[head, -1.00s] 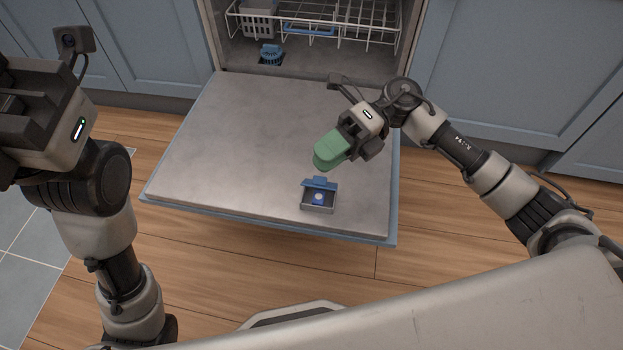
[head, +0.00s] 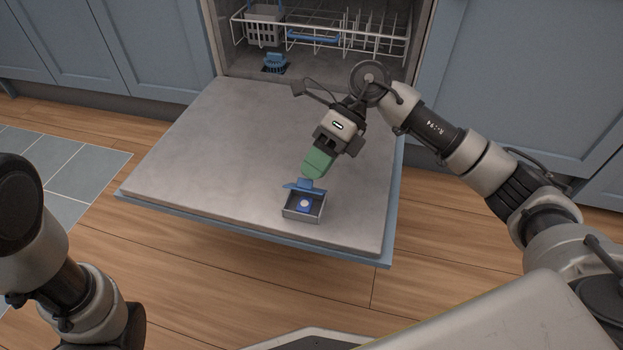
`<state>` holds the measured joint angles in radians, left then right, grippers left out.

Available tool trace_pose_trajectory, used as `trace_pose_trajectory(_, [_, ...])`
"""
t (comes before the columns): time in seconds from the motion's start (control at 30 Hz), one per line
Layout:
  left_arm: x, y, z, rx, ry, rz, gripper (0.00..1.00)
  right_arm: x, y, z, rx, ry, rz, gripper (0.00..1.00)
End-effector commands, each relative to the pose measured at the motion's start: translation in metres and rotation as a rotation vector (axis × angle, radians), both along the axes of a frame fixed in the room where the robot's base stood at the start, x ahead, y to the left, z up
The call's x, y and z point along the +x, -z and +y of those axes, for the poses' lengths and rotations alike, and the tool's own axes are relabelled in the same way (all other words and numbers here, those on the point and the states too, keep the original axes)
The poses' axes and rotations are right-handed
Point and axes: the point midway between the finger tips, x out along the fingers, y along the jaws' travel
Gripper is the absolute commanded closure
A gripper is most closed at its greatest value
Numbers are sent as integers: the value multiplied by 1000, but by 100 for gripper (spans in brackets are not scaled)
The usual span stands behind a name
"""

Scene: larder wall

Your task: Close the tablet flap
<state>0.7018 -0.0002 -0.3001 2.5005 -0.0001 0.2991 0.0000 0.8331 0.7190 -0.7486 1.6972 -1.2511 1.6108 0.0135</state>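The tablet dispenser (head: 303,215) is a small grey box on the inner face of the lowered dishwasher door. Its blue tablet flap (head: 303,189) stands raised at the box's back edge, so the compartment is open. A blue tablet (head: 304,204) with a pale round centre lies inside. My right gripper (head: 316,165) has green fingers that look shut together, with nothing visible between them. Its tips are just behind and above the raised flap. I cannot tell whether they touch it. My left gripper is out of the picture; only part of my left arm shows at lower left.
The lowered door (head: 205,150) is otherwise bare, with free room left of the dispenser. Behind it, the dishwasher holds a white wire rack (head: 325,38), a grey basket (head: 263,25) and a blue filter (head: 275,63). Blue cupboard fronts (head: 520,70) flank it.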

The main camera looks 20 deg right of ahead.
Motion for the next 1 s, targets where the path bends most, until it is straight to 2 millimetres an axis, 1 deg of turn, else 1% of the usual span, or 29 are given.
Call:
trace_pose_trajectory(0.03, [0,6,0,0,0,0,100,-2,6,4,1,-1,-1,66])
trace_pose_trajectory(0.1, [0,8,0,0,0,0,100,-3,8,8,1,-1,-2,66])
trace_pose_trajectory(0.43, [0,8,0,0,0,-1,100,-5,9,11,2,1,0,66])
trace_pose_trajectory(0.47, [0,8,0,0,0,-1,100,-5,9,11,2,1,0,68])
trace_pose_trajectory(0.6, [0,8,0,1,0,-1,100,-5,9,10,2,1,0,89])
trace_pose_trajectory(0.67, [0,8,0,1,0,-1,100,-5,9,10,2,1,0,98])
trace_pose_trajectory(0.7, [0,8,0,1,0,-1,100,-5,9,10,2,1,0,100])
trace_pose_trajectory(1.0, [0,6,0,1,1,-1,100,-6,8,11,-10,1,-16,100])
